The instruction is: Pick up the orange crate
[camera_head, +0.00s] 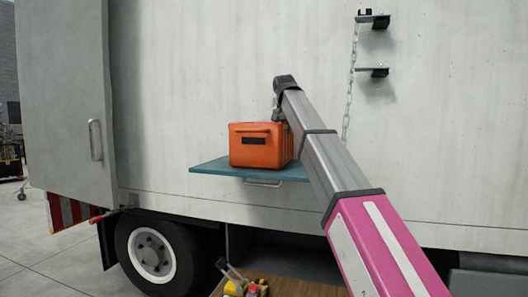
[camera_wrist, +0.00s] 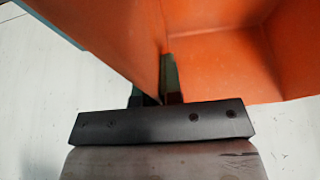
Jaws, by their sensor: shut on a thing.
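The orange crate (camera_head: 258,147) rests on a teal fold-down shelf (camera_head: 210,167) on the side of a white truck, or just over it; I cannot tell whether a gap lies between them. In the wrist view the crate's orange wall (camera_wrist: 120,40) runs between the fingers of my gripper (camera_wrist: 157,90). The gripper is shut on that wall, with one finger inside the crate and one outside. The crate's inside looks empty where it shows. In the head view my arm hides the crate's right rear corner and the gripper's fingertips.
The truck's side wall (camera_head: 220,60) stands behind the shelf. A chain (camera_head: 349,90) and two small brackets hang at upper right. An open door panel (camera_head: 65,90) is at left. A wheel (camera_head: 152,252) and a box of yellow tools (camera_head: 245,287) are below.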

